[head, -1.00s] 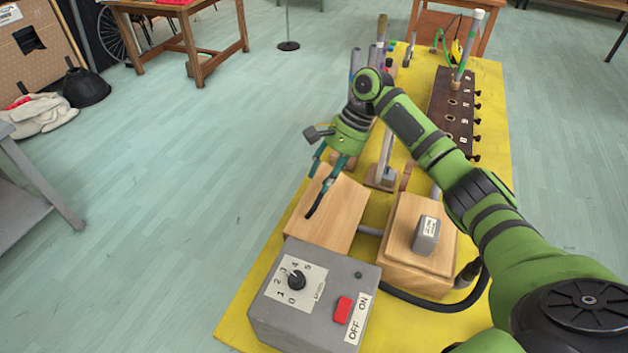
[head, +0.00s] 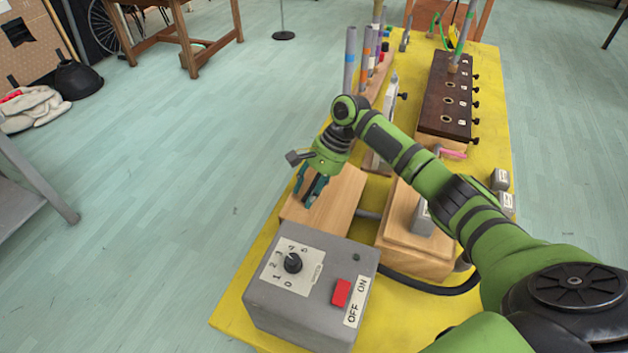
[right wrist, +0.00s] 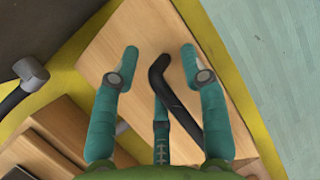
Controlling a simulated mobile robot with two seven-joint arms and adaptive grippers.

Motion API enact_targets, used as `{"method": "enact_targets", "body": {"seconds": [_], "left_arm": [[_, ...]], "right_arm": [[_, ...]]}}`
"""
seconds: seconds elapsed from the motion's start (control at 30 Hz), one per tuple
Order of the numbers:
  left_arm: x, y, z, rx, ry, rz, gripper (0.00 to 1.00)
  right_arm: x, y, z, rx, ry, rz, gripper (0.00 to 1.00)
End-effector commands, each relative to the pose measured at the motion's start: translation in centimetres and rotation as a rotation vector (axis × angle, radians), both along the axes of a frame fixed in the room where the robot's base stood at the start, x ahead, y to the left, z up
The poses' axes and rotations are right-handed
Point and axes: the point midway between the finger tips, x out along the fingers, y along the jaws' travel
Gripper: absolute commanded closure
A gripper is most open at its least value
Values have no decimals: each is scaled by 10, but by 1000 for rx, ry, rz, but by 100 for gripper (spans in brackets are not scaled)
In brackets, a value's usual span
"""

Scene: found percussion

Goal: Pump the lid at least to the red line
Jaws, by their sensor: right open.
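A flat light-wood board (head: 343,190), probably the lid, lies on the yellow table behind the grey control box. A black curved handle (right wrist: 178,98) lies across this board in the right wrist view; the head view mostly hides it behind my fingers. My right gripper (head: 312,200) is open above the board. I cannot make out a red line. My left gripper is out of view.
The grey control box (head: 308,310) with dial and red switch stands in front. A stepped wooden box (head: 418,262) with a grey block (head: 421,218) is on the right. Upright tubes (head: 349,60) and a dark holed box (head: 447,95) stand behind. Open floor lies left.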

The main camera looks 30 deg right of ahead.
Motion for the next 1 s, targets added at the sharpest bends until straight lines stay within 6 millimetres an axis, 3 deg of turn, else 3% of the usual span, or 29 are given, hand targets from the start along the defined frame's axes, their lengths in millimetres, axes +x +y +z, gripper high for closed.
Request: {"method": "enact_targets", "body": {"seconds": [0.23,0.33,0.37,1.0], "left_arm": [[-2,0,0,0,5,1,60],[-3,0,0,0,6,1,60],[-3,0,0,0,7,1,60],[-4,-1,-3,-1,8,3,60]], "right_arm": [[0,0,-1,0,0,0,56],[0,0,-1,0,0,0,96],[0,1,-1,0,0,0,100],[9,10,-10,7,-6,4,100]]}}
